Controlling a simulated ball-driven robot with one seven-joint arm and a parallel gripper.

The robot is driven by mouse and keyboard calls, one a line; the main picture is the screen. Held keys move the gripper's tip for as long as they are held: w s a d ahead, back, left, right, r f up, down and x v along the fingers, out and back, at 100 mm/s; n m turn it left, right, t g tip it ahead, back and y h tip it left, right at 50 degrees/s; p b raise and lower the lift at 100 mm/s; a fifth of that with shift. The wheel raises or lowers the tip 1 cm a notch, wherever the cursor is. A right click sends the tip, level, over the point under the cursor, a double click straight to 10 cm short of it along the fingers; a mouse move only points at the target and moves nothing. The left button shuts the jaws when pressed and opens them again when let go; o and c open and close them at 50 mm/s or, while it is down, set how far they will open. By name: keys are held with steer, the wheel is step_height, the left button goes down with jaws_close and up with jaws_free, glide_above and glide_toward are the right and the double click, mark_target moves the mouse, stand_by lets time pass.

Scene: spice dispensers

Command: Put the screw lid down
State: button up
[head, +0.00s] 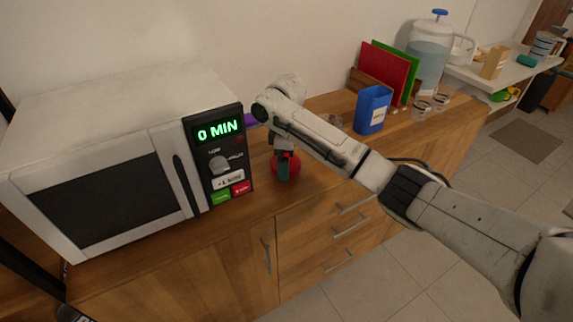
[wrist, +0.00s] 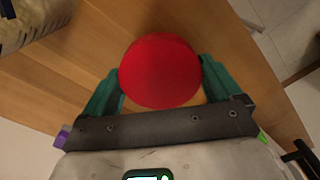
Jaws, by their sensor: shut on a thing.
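The screw lid (head: 288,166) is a round red disc. In the wrist view the red lid (wrist: 160,70) fills the space between the two green fingers. My gripper (head: 283,168) points down over the wooden counter, just right of the microwave, and is shut on the lid. The wrist view shows my gripper (wrist: 161,85) with a finger against each side of the lid. The lid is at or close above the counter top; I cannot tell whether it touches. Part of the lid is hidden behind a finger in the head view.
A white microwave (head: 107,205) stands close on the left. The wooden counter (head: 258,205) is bare near its front edge. A blue container (head: 373,110), red board (head: 384,75), small glasses (head: 440,101) and a water dispenser (head: 428,62) stand to the right. A jar (wrist: 28,20) shows in the wrist view.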

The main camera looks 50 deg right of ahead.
steer(key=shift+f, duration=0.8)
steer(key=shift+f, duration=0.15)
steer(key=o, duration=0.7)
steer(key=shift+c, duration=0.2)
step_height(320, 180, up, 12)
steer(key=shift+r+p, duration=0.2)
steer(key=shift+p, duration=0.25)
